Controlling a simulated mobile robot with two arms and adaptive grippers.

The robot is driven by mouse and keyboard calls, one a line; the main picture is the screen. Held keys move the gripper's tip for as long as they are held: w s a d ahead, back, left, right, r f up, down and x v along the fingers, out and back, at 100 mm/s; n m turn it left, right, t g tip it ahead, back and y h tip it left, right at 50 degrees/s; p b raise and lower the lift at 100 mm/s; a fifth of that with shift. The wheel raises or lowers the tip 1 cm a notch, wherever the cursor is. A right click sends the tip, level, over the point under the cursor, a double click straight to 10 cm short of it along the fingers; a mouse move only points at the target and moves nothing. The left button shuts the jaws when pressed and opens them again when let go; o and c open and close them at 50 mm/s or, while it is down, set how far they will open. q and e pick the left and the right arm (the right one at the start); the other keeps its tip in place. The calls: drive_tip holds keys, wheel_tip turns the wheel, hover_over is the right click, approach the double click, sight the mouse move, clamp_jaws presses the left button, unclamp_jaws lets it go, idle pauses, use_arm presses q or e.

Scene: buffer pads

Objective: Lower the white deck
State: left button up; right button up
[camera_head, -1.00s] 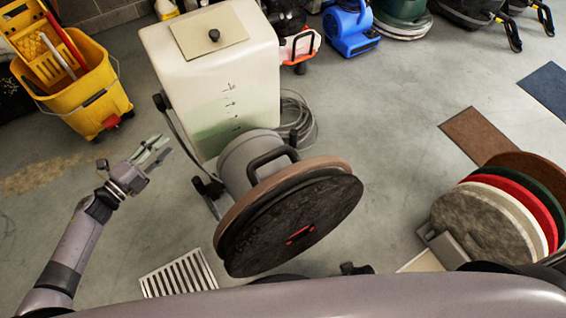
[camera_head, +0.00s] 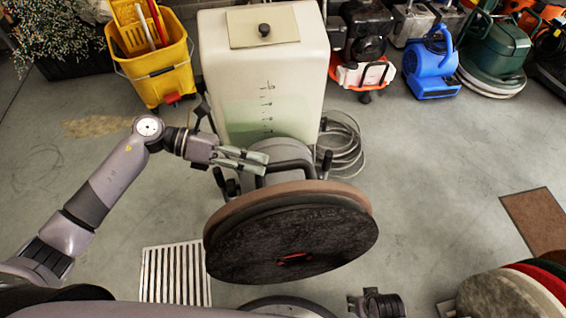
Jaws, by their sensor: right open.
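The floor machine has a tall white tank (camera_head: 262,75) with greenish liquid low inside. Its round deck (camera_head: 222,215) is tipped up toward me, showing a brownish-tan rim and a dark pad (camera_head: 320,245) with a red centre. I see no clearly white deck. A black handle (camera_head: 300,166) stands behind the deck's upper edge. My left gripper (camera_head: 264,163) is at the handle's left end, just above the deck. I cannot tell whether its fingers touch the handle or are closed around it.
A yellow mop bucket (camera_head: 158,72) stands at the upper left. A blue blower (camera_head: 432,68) and other machines line the back. A coiled hose (camera_head: 345,145) lies right of the tank. A floor grate (camera_head: 175,275) lies lower left. Stacked pads (camera_head: 505,295) stand lower right.

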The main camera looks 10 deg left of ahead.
sight(283, 166)
use_arm(q)
drive_tip(key=x, duration=0.6)
drive_tip(key=shift+w+d+f, duration=0.1)
drive_tip(key=shift+d+f, duration=0.1)
drive_tip(key=shift+d, duration=0.2)
drive_tip(key=shift+c, duration=0.6)
clamp_jaws()
